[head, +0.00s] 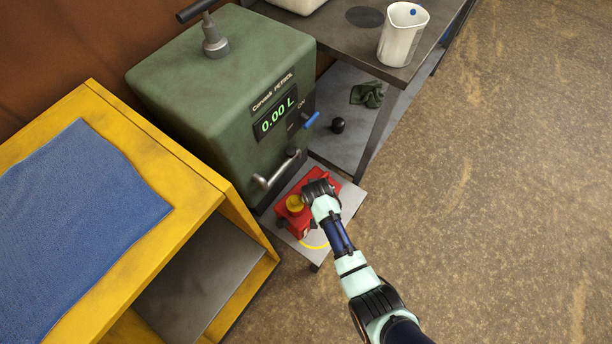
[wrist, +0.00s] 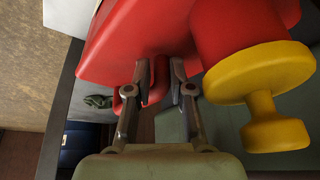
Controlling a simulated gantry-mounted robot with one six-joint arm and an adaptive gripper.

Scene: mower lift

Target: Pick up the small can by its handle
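The small red can (head: 321,183) with a yellow cap (head: 295,203) sits on the low metal shelf under the green petrol pump. In the wrist view the can (wrist: 150,28) fills the top, with its yellow cap (wrist: 265,85) at the right. My gripper (head: 313,188) is over the can in the head view and hides part of it. In the wrist view my gripper (wrist: 160,73) has its two fingers spread apart. Part of the red handle (wrist: 160,82) lies between the fingers. I cannot tell whether either finger touches it.
The green pump (head: 215,75) stands just behind the can, with a metal spout (head: 275,172) close to my gripper. A yellow bench (head: 150,190) with a blue cloth is at left. A table with a white jug (head: 402,35) is at the back right. The floor at right is clear.

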